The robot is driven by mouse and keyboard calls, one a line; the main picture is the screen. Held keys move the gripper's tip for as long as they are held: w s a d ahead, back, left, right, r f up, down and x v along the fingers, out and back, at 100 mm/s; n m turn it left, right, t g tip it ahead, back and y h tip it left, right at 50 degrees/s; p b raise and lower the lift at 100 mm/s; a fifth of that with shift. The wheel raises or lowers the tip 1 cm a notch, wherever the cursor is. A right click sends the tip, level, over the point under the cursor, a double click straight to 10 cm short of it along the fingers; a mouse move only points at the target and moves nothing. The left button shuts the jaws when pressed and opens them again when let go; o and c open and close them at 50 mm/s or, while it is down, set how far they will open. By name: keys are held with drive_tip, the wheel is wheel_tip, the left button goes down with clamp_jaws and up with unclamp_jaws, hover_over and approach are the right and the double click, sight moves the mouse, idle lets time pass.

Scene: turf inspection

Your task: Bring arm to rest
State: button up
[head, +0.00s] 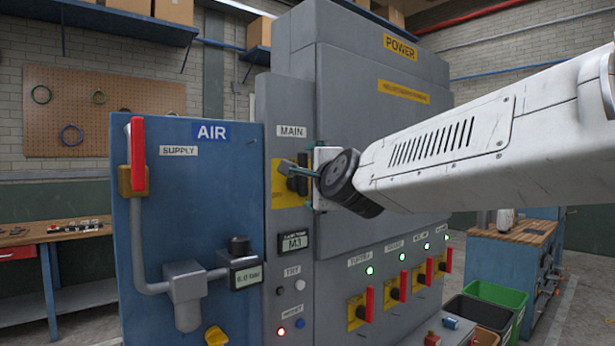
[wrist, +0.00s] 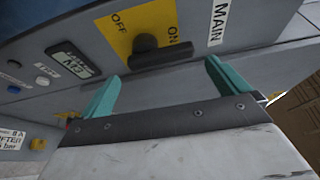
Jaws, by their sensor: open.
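My arm reaches in from the right in the head view to the MAIN switch on the grey power cabinet (head: 375,150). My gripper (head: 296,170) is open, with teal fingers close in front of the switch. In the wrist view my gripper (wrist: 163,70) has its two fingers spread wide, with nothing between them. The black MAIN switch knob (wrist: 158,55) sits on a yellow plate (wrist: 143,22) marked OFF and ON, just beyond the fingertips. I cannot tell which mark it points to. In the head view the knob (head: 297,184) is partly hidden by my gripper.
A blue AIR panel (head: 205,230) with a red supply lever (head: 137,155) stands left. Red-handled switches (head: 368,304) with green lamps line the cabinet below my arm. Bins (head: 497,293) and a workbench (head: 515,232) are at lower right. Floor shows at far right.

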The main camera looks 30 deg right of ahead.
drive_tip(key=shift+s, duration=0.4)
drive_tip(key=shift+f, duration=0.1)
drive_tip(key=s+a+f+n+g+y, duration=0.25)
drive_tip(key=s+f+n+g, duration=0.35)
drive_tip(key=f, duration=0.4)
drive_tip(key=s+a+f+n+g+y, duration=0.2)
drive_tip(key=s+a+f+n+g, duration=0.25)
drive_tip(key=f+n, duration=0.35)
drive_tip(key=s+d+f+n+g+h, duration=0.1)
drive_tip(key=s+f+n+g, duration=0.2)
drive_tip(key=s, duration=0.7)
drive_tip(key=s+d+f+n+g, duration=0.1)
drive_tip(key=s+f+n+g, duration=0.2)
drive_tip(key=s+f, duration=0.4)
drive_tip(key=s, duration=0.3)
drive_tip(key=shift+s+d+h, duration=0.25)
drive_tip(key=shift+d+h, duration=0.05)
drive_tip(key=shift+h, duration=0.05)
drive_tip(key=shift+f, duration=0.1)
